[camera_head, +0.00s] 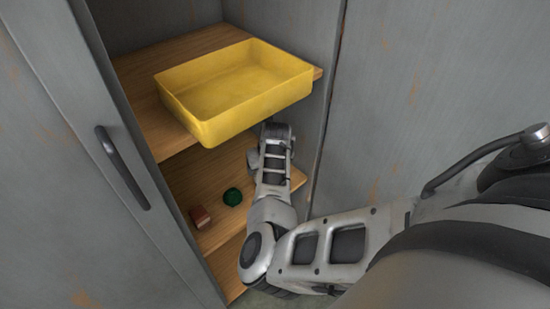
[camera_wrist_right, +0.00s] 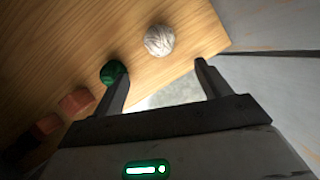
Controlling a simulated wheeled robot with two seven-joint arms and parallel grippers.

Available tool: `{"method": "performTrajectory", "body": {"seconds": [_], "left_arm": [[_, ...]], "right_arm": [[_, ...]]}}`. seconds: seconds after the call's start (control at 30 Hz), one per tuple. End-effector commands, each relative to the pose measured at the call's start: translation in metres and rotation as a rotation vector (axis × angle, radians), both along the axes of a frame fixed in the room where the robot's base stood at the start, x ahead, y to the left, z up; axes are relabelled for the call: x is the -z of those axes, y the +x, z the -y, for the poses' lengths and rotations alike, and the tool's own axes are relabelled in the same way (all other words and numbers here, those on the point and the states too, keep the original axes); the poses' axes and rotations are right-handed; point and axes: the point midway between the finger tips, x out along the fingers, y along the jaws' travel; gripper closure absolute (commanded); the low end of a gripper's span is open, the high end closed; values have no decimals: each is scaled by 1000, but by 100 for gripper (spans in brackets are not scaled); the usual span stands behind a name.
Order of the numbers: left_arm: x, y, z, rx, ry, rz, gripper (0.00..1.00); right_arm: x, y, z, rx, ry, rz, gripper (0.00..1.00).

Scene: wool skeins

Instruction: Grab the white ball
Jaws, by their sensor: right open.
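The white ball (camera_wrist_right: 160,40), a pale wound skein, sits on a wooden shelf (camera_wrist_right: 190,15) in the right wrist view. My right gripper (camera_wrist_right: 161,72) is open and empty. The ball lies beyond its fingertips, roughly centred between them and apart from both. In the head view the ball is not visible, and my right arm reaches into the cabinet with its fingers hidden below the yellow bin. My left gripper is not in view.
A green ball (camera_head: 232,197) and a reddish block (camera_head: 200,217) lie on the lower shelf; the green ball is by the left finger in the wrist view (camera_wrist_right: 113,72). A yellow bin (camera_head: 240,125) stands on the shelf above, overhanging its front. A cabinet door (camera_head: 70,130) stands at left.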

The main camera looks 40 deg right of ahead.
Motion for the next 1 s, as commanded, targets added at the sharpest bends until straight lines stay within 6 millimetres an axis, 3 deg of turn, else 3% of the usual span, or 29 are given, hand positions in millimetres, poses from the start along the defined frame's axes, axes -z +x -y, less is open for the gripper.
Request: {"method": "performTrajectory", "body": {"seconds": [0.4,0.77,1.0], "left_arm": [[33,2,9,-13,-92,48,64],[39,3,10,-4,-84,78,64],[65,3,14,14,-84,80,64]], "right_arm": [[53,18,6,15,10,4,24],[65,26,8,13,9,4,24],[84,36,13,14,8,5,24]]}}
